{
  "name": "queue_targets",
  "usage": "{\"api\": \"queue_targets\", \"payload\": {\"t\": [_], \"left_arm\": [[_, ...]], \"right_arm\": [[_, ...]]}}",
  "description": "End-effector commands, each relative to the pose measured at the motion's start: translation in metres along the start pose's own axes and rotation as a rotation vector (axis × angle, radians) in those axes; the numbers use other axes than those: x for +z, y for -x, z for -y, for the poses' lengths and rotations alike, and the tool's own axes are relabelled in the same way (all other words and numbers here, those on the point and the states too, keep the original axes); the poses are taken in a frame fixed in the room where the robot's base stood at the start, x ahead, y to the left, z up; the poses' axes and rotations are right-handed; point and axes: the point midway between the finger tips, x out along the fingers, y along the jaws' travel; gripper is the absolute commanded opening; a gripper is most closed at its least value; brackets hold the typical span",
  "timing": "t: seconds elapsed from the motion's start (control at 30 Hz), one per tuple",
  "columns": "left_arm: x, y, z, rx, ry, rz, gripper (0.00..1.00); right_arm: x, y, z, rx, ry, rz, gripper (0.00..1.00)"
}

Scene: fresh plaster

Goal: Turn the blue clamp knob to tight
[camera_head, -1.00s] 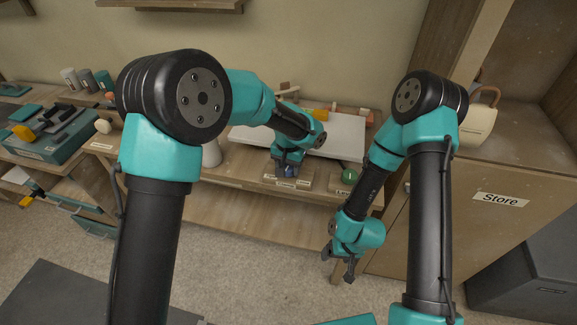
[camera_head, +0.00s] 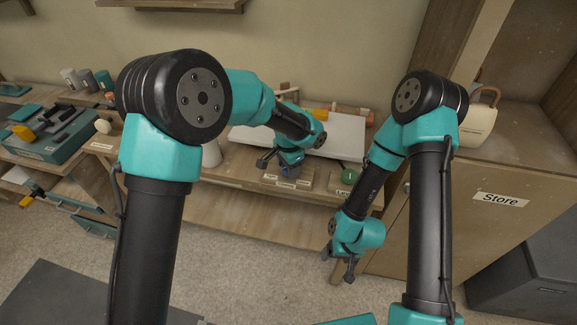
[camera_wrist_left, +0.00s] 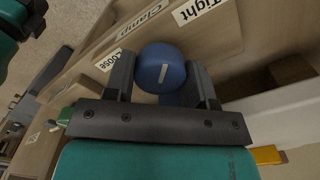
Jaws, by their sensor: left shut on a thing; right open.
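The blue clamp knob (camera_wrist_left: 161,68) is round with a short white mark and sits between the two dark fingers of my left gripper (camera_head: 279,165). The gripper is shut on it. In the left wrist view the mark is slightly tilted from vertical. A "Tight" label (camera_wrist_left: 200,10) lies at the upper right of the knob, a "Loose" label (camera_wrist_left: 110,60) at its left, and a "Clamp" label (camera_wrist_left: 146,20) above. In the head view the knob (camera_head: 291,172) is small and partly hidden. My right gripper (camera_head: 344,268) is open and empty, hanging low over the floor.
A green knob (camera_head: 349,176) on a labelled wooden block stands to the right of the clamp knob. A pale board (camera_head: 345,135) lies on the bench behind. A wooden cabinet marked "Store" (camera_head: 500,199) stands at the right. A teal tool tray (camera_head: 48,140) is at the left.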

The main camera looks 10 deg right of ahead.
Motion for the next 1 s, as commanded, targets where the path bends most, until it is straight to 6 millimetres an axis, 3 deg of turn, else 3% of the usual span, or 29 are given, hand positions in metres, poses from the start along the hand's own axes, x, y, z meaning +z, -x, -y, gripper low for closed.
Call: {"api": "queue_targets", "payload": {"t": [0.47, 0.5, 0.7, 0.77, 1.0], "left_arm": [[-0.0002, 0.0006, 0.0002, -0.001, -0.03, -0.001, 0.27], [-0.0003, 0.0006, 0.0002, -0.001, -0.03, -0.001, 0.51], [-0.0002, 0.0004, 0.0001, -0.001, -0.029, -0.001, 0.7], [-0.0002, 0.0003, 0.0001, -0.001, -0.029, -0.001, 0.76], [-0.0002, 0.0002, 0.0004, -0.001, -0.027, -0.001, 0.76]], "right_arm": [[0.0, 0.0, 0.0, 0.0, 0.0, 0.0, 0.75], [0.0, 0.0, 0.0, 0.0, 0.0, 0.0, 0.75], [0.0, 0.0, 0.0, 0.0, 0.0, 0.0, 0.75], [0.0, 0.0, 0.0, 0.0, 0.0, 0.0, 0.75], [0.0, 0.0, 0.0, 0.0, 0.0, 0.0, 0.75]]}}
